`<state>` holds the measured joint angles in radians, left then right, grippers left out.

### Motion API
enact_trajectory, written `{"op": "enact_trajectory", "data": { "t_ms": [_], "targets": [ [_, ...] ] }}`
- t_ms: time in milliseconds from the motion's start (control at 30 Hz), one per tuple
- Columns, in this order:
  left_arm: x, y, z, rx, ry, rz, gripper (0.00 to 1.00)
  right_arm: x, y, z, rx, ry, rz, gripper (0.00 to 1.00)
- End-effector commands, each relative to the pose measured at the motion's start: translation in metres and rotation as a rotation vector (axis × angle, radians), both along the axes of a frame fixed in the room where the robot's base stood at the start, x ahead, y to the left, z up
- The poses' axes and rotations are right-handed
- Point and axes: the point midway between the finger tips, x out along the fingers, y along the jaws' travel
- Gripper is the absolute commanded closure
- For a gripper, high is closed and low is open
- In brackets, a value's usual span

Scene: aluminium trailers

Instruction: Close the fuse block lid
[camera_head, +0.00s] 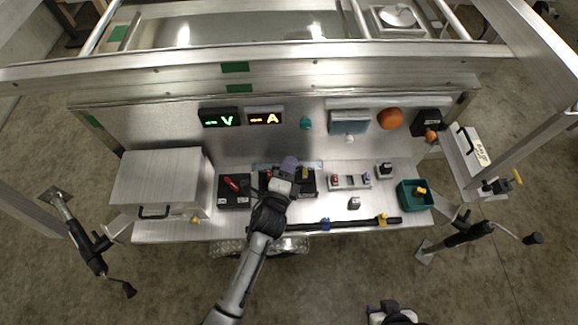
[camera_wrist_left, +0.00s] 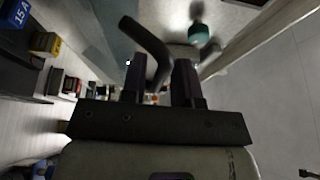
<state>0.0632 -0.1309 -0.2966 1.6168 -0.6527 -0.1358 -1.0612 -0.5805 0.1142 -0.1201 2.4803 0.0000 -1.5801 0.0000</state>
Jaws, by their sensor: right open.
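The black fuse block (camera_head: 308,186) sits on the trailer's metal work shelf, right of the black tray. A pale, clear strip (camera_head: 315,164) along its back edge looks like its lid; its angle is hard to tell. My left gripper (camera_head: 288,164) reaches over the left part of the block from the front, its purple fingers by the back edge, hiding part of the block. In the left wrist view the two fingers (camera_wrist_left: 160,84) stand a little apart, with a dark curved bar (camera_wrist_left: 150,42) beyond; contact is unclear. My right gripper (camera_head: 376,312) is open at the bottom edge, away from the shelf.
A black tray with a red item (camera_head: 232,184) lies left of the block. A metal box (camera_head: 158,182) stands further left. Small switches (camera_head: 350,181) and a green bin (camera_head: 411,196) stand right. A black bar (camera_head: 352,224) lies along the front. Lit meters (camera_head: 220,118) are behind.

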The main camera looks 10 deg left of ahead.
Motion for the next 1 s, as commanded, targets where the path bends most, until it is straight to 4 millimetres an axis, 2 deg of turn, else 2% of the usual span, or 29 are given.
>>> {"op": "enact_trajectory", "data": {
  "t_ms": [267, 367, 700, 1000],
  "targets": [
    [-0.009, 0.003, -0.005, 0.002, 0.011, 0.002, 0.66, 0.0, 0.0, 0.002, 0.0, 0.0, 0.0, 0.59],
    [-0.023, 0.006, -0.004, 0.002, 0.01, 0.002, 0.66, 0.0, -0.001, 0.004, -0.004, -0.001, 0.002, 0.59],
    [-0.089, 0.02, -0.004, 0.0, 0.006, 0.001, 0.66, 0.0, -0.003, 0.012, -0.009, 0.0, 0.006, 0.59],
    [-0.127, 0.029, -0.004, -0.001, 0.002, 0.001, 0.66, 0.0, -0.002, 0.013, -0.008, 0.0, 0.006, 0.59]
  ]
}}
